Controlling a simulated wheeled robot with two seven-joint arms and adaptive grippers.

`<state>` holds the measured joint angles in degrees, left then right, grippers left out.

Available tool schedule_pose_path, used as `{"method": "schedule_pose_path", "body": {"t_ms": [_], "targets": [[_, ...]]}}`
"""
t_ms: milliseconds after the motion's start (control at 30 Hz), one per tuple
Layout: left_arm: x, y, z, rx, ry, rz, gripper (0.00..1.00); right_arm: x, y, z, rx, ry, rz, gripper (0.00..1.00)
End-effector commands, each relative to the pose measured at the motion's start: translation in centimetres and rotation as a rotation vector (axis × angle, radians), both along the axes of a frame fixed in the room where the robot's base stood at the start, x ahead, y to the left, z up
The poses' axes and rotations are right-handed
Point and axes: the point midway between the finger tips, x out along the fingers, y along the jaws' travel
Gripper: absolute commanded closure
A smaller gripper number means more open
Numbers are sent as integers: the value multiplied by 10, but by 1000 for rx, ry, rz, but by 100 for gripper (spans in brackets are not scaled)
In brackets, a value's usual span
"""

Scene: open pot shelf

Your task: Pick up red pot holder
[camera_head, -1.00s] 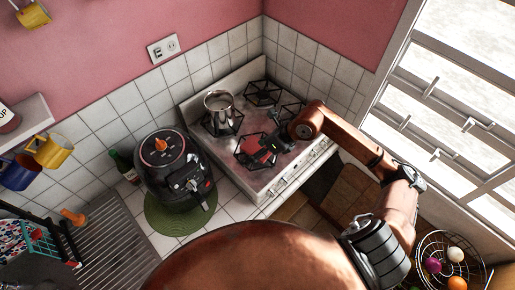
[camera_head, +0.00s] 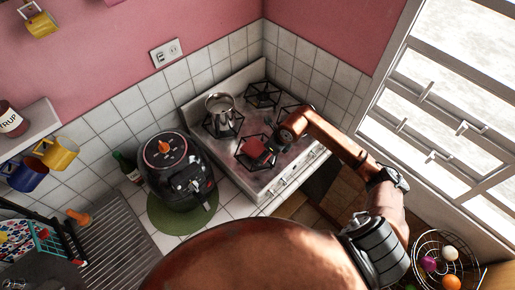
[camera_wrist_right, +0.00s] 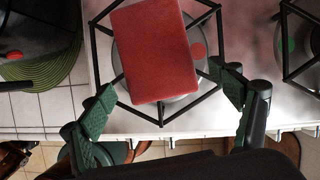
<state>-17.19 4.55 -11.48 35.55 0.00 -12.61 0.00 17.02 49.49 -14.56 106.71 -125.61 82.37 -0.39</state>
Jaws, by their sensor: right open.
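The red pot holder (camera_head: 254,148) is a flat rectangle lying on the front-left burner grate of the stove. In the right wrist view the pot holder (camera_wrist_right: 155,50) rests on the black grate over the round burner. My right gripper (camera_wrist_right: 163,92) is open, its green-padded fingers spread to either side of the holder's near end, with nothing between them gripped. In the head view my right gripper (camera_head: 276,134) is a dark shape just right of the holder and partly hidden by the arm. My left gripper is not in view.
The white stove (camera_head: 262,187) has several black grates, and a metal pot (camera_head: 219,104) stands on the back-left one. A black cooker (camera_head: 177,170) sits left on a green mat (camera_head: 165,221). A wire fruit basket (camera_head: 417,262) is at lower right.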

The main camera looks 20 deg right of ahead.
Motion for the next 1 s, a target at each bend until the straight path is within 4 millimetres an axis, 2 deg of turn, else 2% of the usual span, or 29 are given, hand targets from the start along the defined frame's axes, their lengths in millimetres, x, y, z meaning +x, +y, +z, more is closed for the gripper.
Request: {"method": "schedule_pose_path", "body": {"t_ms": [233, 800, 1000], "targets": [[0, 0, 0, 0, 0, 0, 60, 0, 0, -2, 0, 0, 0, 17], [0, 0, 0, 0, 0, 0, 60, 0, 0, -1, 0, 0, 0, 57], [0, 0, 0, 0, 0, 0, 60, 0, 0, -1, 0, 0, 0, 57]]}}
